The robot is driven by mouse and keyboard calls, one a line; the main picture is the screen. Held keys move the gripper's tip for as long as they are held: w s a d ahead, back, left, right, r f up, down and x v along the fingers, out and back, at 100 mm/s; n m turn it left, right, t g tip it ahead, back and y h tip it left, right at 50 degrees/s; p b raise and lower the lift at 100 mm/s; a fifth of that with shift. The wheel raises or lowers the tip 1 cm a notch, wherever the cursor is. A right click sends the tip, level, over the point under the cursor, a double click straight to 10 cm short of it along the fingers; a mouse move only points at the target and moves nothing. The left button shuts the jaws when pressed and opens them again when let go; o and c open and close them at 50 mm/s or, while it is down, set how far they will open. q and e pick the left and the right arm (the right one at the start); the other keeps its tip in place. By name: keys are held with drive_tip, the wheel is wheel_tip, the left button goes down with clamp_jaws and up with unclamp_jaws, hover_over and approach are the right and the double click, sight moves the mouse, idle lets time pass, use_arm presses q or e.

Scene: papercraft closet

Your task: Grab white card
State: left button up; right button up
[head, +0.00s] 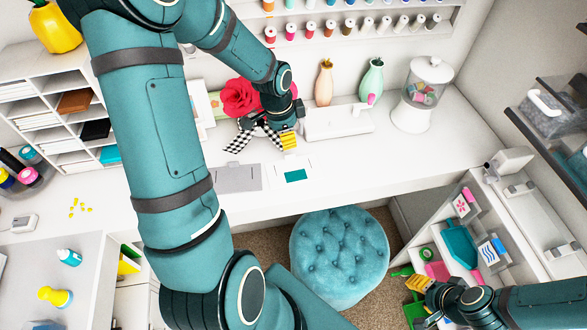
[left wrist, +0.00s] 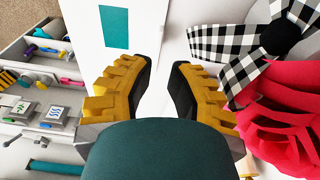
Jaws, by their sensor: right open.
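A white card with a teal rectangle (head: 283,166) lies on the white desk, just in front of my left gripper. It also shows in the left wrist view (left wrist: 147,25), beyond the left finger, with its edge running toward the gap between the fingers. My left gripper (head: 289,140) is over the desk beside a black-and-white checked bow. In the left wrist view its yellow-and-black fingers (left wrist: 161,62) are apart, with only white surface visible between them. My right gripper (head: 421,287) is at the lower right, open, near the open drawer and far from the card.
A red paper flower (head: 241,97) and the checked bow (left wrist: 228,42) are close to my left gripper. A grey sheet (head: 238,178) lies left of the card. A teal stool (head: 339,258) is below the desk.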

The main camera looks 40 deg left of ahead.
sight(290, 155)
use_arm(q)
drive_tip(key=f, duration=0.7)
drive_tip(key=shift+w+d+f, duration=0.25)
drive_tip(key=shift+w+d, duration=0.05)
clamp_jaws()
